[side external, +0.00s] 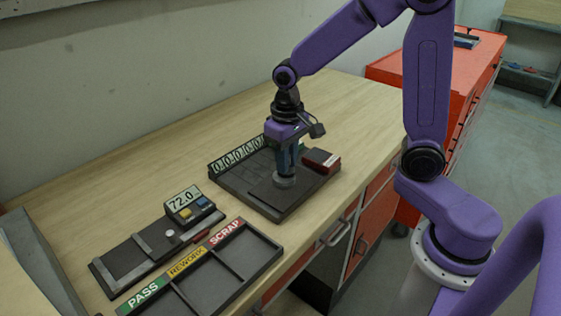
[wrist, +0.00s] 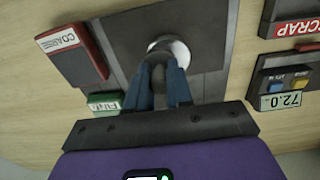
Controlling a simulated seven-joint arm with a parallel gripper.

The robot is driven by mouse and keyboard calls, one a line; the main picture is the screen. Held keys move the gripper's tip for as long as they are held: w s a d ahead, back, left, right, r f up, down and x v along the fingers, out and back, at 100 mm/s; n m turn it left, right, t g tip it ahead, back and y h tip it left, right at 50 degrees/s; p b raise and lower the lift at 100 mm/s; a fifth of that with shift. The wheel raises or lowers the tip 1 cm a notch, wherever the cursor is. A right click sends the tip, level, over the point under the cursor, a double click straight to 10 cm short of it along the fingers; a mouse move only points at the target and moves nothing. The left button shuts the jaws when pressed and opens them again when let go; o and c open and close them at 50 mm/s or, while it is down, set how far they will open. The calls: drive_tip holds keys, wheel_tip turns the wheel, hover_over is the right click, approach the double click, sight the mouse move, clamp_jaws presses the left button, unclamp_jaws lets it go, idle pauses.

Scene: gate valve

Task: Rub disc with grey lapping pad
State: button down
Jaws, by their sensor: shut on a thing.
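My gripper (side external: 287,160) points straight down over the dark tray (side external: 237,193) on the bench. In the wrist view its blue fingers (wrist: 160,82) are shut on the dark stem of a round, silvery disc (wrist: 176,50). The disc (side external: 284,182) is low over a flat dark grey plate (wrist: 125,38); it seems to touch it, but its underside is hidden. A block with a red edge and white label (side external: 322,161) is at the tray's right. A green-labelled block (wrist: 104,102) is partly hidden behind my gripper. I cannot tell which piece is the grey lapping pad.
A gauge with a 72.0 display (side external: 184,202) stands left of the tray. In front of it lies a sorting tray (side external: 232,259) marked PASS, REWORK and SCRAP. The bench behind is clear.

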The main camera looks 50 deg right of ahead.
drive_tip(key=shift+d, duration=1)
drive_tip(key=shift+s+a, duration=0.2)
drive_tip(key=shift+a, duration=2.65)
drive_tip(key=shift+a+r, duration=0.1)
drive_tip(key=shift+a, duration=0.1)
wheel_tip(320, 180, up, 8)
drive_tip(key=shift+d, duration=0.15)
